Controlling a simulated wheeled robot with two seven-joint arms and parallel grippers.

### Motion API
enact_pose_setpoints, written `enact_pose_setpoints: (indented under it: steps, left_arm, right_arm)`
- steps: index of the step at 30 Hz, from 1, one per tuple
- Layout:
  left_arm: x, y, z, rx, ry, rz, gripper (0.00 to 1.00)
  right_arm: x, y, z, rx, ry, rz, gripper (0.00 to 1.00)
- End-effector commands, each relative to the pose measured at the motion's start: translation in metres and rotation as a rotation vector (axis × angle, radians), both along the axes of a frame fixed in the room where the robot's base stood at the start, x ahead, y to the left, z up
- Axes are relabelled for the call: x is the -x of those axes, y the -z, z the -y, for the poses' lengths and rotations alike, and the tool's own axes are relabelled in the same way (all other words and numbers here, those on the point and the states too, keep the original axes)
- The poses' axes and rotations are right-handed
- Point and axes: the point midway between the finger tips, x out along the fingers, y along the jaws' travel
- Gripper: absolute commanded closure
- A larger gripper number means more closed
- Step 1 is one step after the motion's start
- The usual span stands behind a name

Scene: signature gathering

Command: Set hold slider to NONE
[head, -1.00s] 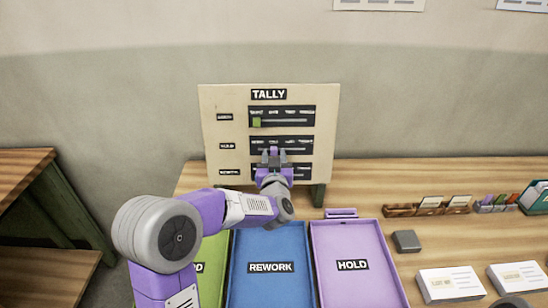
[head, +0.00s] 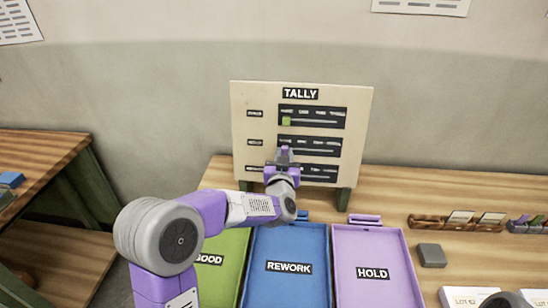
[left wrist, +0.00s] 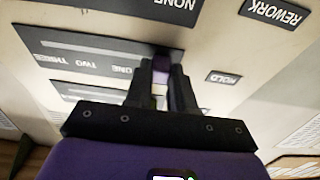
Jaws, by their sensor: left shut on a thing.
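The cream TALLY board (head: 240,110) stands upright with three dark slider panels. The word there is hidden behind the fingers. My right gripper is out of view.
A green knob (head: 286,121) sits at the left end of the top panel. Green, blue (head: 289,245) and purple (head: 372,246) trays lie below the board. A grey block (head: 431,255) and card holders are at right.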

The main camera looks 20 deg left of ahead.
Motion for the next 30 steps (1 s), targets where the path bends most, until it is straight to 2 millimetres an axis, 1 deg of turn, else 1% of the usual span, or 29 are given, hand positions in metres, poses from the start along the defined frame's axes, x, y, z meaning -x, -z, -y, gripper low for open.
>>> enact_pose_setpoints:
  steps: [4,11,12,16,17,25,28,30]
  left_arm:
    - [-0.003,0.001,0.003,0.0,0.011,0.0,1.0]
    - [-0.002,0.001,0.001,-0.001,0.007,-0.001,1.0]
    - [-0.002,0.001,0.0,-0.001,0.005,0.0,0.72]
    - [-0.001,0.0,0.0,-0.001,0.005,0.0,0.52]
    - [-0.002,0.0,0.0,0.0,0.006,0.0,0.51]
    - [-0.001,0.0,0.002,0.0,0.01,0.0,0.51]
    - [0.005,0.0,0.005,0.0,0.011,-0.001,0.51]
    - [0.013,0.0,0.008,0.0,0.012,-0.002,0.51]
  right_arm:
    - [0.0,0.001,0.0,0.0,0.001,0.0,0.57]
    - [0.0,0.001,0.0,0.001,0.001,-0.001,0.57]
    - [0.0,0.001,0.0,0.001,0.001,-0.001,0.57]
    - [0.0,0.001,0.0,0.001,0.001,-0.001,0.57]
    - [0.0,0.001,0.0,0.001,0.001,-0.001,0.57]
    - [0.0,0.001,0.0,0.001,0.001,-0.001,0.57]
    - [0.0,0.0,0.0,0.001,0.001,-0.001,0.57]
    - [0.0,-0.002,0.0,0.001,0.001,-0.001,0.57]
